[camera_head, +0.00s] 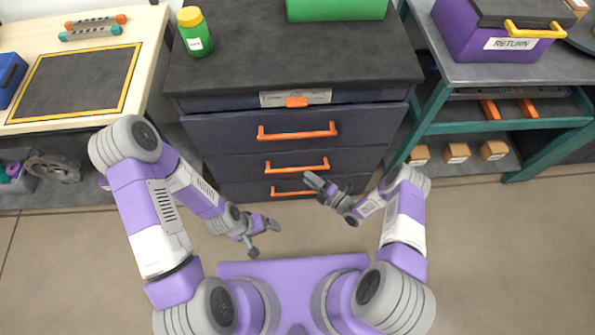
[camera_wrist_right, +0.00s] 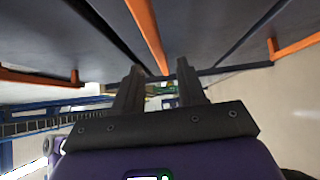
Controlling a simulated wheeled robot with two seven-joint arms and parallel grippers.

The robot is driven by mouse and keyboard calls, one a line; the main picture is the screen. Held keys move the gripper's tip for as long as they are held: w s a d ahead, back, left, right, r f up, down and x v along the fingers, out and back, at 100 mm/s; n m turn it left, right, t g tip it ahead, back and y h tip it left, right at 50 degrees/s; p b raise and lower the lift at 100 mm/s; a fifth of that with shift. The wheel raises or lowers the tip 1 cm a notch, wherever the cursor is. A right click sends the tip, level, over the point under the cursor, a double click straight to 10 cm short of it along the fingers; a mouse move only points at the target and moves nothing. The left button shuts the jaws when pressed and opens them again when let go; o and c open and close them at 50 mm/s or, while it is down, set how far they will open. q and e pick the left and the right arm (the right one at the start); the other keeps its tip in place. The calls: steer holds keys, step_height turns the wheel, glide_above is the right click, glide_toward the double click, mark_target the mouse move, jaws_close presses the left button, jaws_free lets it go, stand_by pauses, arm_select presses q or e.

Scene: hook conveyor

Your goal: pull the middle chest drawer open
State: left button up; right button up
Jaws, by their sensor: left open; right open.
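The dark chest (camera_head: 392,112) stands ahead with three drawers, each with an orange handle. The middle drawer (camera_head: 240,168) looks shut, and its handle (camera_head: 297,165) is the second one down. My right gripper (camera_head: 322,187) is open and empty, just right of and below that handle in the head view. In the right wrist view an orange handle (camera_wrist_right: 148,35) runs down toward the gap between the open fingers (camera_wrist_right: 160,82); I cannot tell whether it is between them. My left gripper (camera_head: 263,238) is open and empty, lower left, apart from the chest.
The top handle (camera_head: 297,132) and bottom handle (camera_head: 304,192) lie close above and below. A green bottle (camera_head: 195,35) and a green box (camera_head: 336,9) are on the chest top. A wooden table (camera_head: 150,50) stands left, a teal-framed bench (camera_head: 430,118) right. Floor at right is clear.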

mark_target(298, 169)
steer(key=b+x, duration=0.1)
steer(key=x, duration=0.5)
steer(key=shift+w+a+b, duration=0.2)
steer(key=shift+b, duration=0.1)
jaws_close()
